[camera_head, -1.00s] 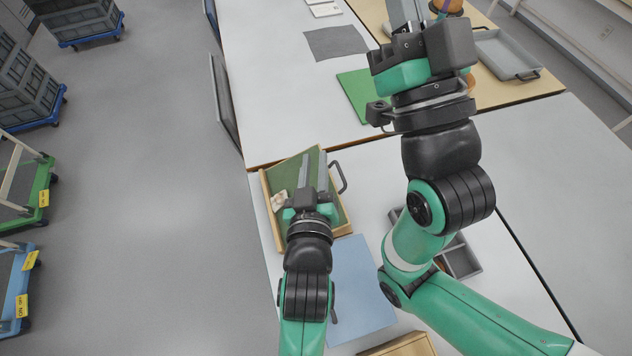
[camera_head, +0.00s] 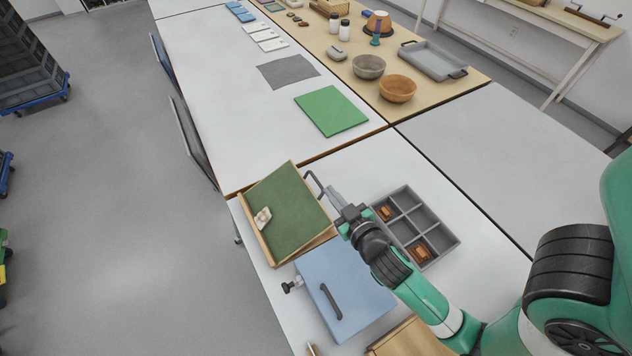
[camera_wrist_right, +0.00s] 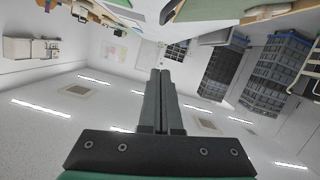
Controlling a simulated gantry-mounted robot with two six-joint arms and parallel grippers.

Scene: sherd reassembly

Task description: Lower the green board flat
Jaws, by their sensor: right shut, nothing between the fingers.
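The green board (camera_head: 285,205) lies in a wooden frame (camera_head: 256,236) on the near white table. It looks tilted, with the wooden wedge of its side showing at the lower right. A black handle (camera_head: 313,184) stands at its right edge. A pale sherd (camera_head: 262,217) rests by its left edge. My right gripper (camera_head: 334,195) is shut and empty, just right of the board by the handle. I cannot tell whether they touch. In the right wrist view its fingers (camera_wrist_right: 160,95) are together, and a dark curved bar (camera_wrist_right: 168,12) shows beyond them. My left gripper is out of view.
A grey compartment tray (camera_head: 443,243) with brown sherds stands right of my right gripper. A blue panel (camera_head: 350,275) with a black handle lies in front of the board. A flat green mat (camera_head: 331,110), bowls (camera_head: 397,88) and a grey tray (camera_head: 432,60) lie farther back.

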